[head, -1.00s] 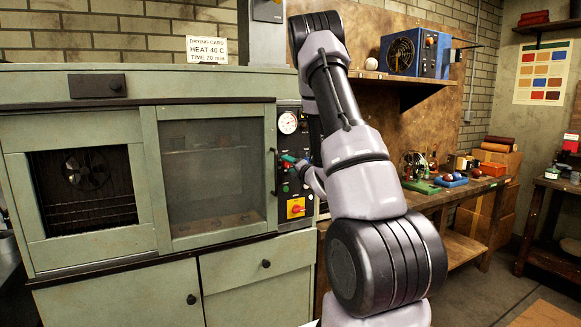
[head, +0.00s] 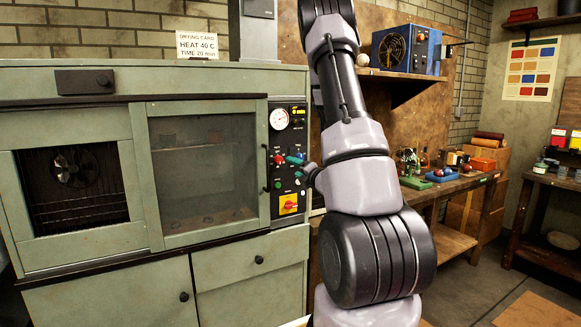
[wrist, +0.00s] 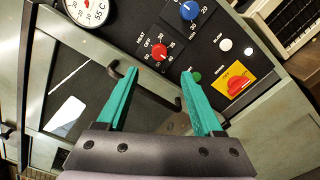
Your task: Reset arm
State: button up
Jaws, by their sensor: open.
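My gripper (head: 292,162) is in front of the control panel of a grey-green drying cabinet (head: 75,252). In the wrist view its two teal fingers (wrist: 160,76) are spread apart with nothing held between them. Beyond and between the fingertips is a red heat knob (wrist: 159,52). A black door handle (wrist: 150,90) also shows between the fingers, farther off. A green button (wrist: 194,76) is partly hidden by the right finger. My arm hides part of the wall and shelf behind it in the head view.
The panel also carries a dial gauge (head: 279,119), a blue knob (wrist: 189,10) and a red switch on a yellow plate (head: 288,204). A shelf holds a blue fan box (head: 405,50). A workbench (head: 455,187) with small items stands right; floor is clear in front.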

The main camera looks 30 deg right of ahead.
jog(key=shift+s, duration=0.3)
jog(key=s+a+r+m+g+h, duration=0.25)
jog(key=r+m+g+h, duration=0.2)
jog(key=r+m, duration=0.95)
jog(key=s+a+r+m+g+y, duration=0.1)
jog(key=s+a+m+g+y, duration=0.2)
jog(key=s+a+m, duration=0.4)
jog(key=s+a+r+m+g+y, duration=0.1)
jog(key=s+a+m+g+y, duration=0.2)
jog(key=s+a+m, duration=0.4)
jog(key=s+a, duration=0.2)
jog(key=s, duration=0.7)
jog(key=shift+s+a+m, duration=0.15)
jog(key=shift+s+m, duration=0.05)
jog(key=shift+m, duration=0.1)
